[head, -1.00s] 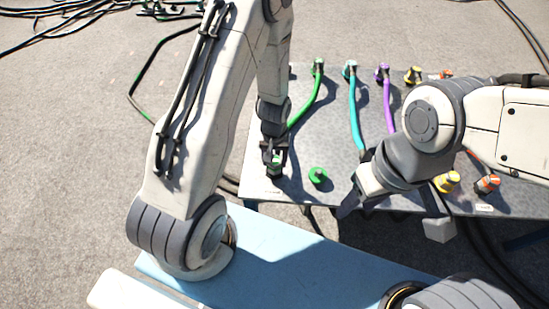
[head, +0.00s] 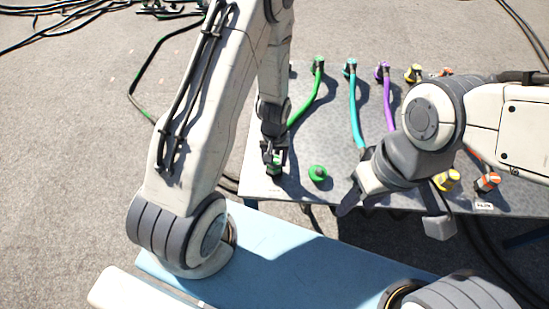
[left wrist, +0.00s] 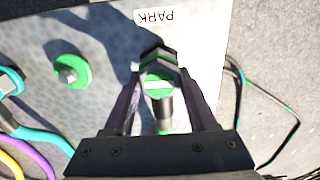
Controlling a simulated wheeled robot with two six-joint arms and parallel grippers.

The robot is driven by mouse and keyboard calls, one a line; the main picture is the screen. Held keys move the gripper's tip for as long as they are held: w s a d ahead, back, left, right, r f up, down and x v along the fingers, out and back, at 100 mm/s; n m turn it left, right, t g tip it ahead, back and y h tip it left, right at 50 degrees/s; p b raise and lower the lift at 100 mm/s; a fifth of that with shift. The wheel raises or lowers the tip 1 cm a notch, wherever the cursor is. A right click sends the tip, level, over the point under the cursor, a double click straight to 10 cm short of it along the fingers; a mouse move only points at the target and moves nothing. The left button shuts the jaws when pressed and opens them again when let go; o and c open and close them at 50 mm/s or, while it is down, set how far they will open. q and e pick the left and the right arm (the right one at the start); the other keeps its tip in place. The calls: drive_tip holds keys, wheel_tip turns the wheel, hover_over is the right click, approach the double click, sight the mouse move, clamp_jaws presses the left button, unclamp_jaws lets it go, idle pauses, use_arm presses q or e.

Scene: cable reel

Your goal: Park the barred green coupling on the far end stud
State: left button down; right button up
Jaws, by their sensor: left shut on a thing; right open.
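My left gripper (head: 274,158) is shut on the green coupling (head: 275,170) at the near left corner of the grey panel (head: 262,187). In the left wrist view the coupling (left wrist: 159,88), green with dark parts, sits between the two fingers. A white label reading PARK (left wrist: 154,16) lies on the panel just beyond the fingertips. The end stud is not visible; the gripper and coupling may hide it. Whether the coupling touches a stud, I cannot tell. My right gripper (head: 350,200) is open and empty above the panel's near edge.
A green round fitting (head: 317,173) stands on the panel right of my left gripper. Green (head: 308,105), teal (head: 354,110) and purple (head: 388,105) hoses run along the panel.

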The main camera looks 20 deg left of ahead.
use_arm(q)
drive_tip(key=shift+f, duration=0.15)
drive_tip(key=shift+c, duration=0.6)
unclamp_jaws()
wheel_tip(320, 180, up, 11)
drive_tip(key=p, duration=0.2)
drive_tip(key=shift+f+p, duration=0.2)
drive_tip(key=shift+p, duration=0.2)
